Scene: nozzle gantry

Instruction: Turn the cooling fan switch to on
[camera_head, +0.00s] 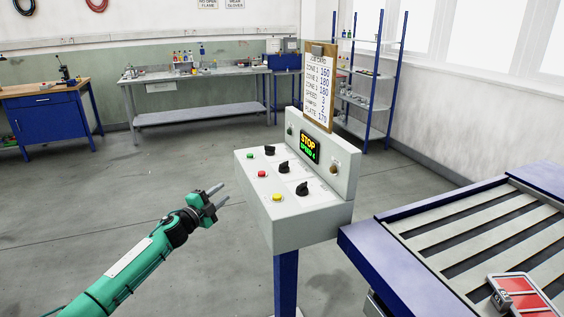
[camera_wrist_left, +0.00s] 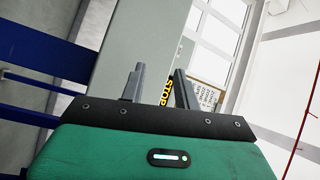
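A light grey control box (camera_head: 305,219) stands on a blue post. Its sloped top has several black rotary knobs, at the back (camera_head: 270,150), middle (camera_head: 284,167) and front (camera_head: 302,188), plus green, red and yellow buttons. Its labels are too small to read, so I cannot tell which control is the cooling fan switch. The upright panel carries a display (camera_head: 309,147) reading STOP, with a small brass-coloured control (camera_head: 334,168) beside it. My left gripper (camera_head: 222,195) is open and empty, left of the box and apart from it. Its parted fingers (camera_wrist_left: 160,88) also show in the left wrist view.
A clipboard job card (camera_head: 318,88) stands on top of the panel. A blue-framed slatted table (camera_head: 455,240) with a red-and-white item (camera_head: 522,296) is at right. Workbenches and a shelf rack line the back. The floor left of the box is clear.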

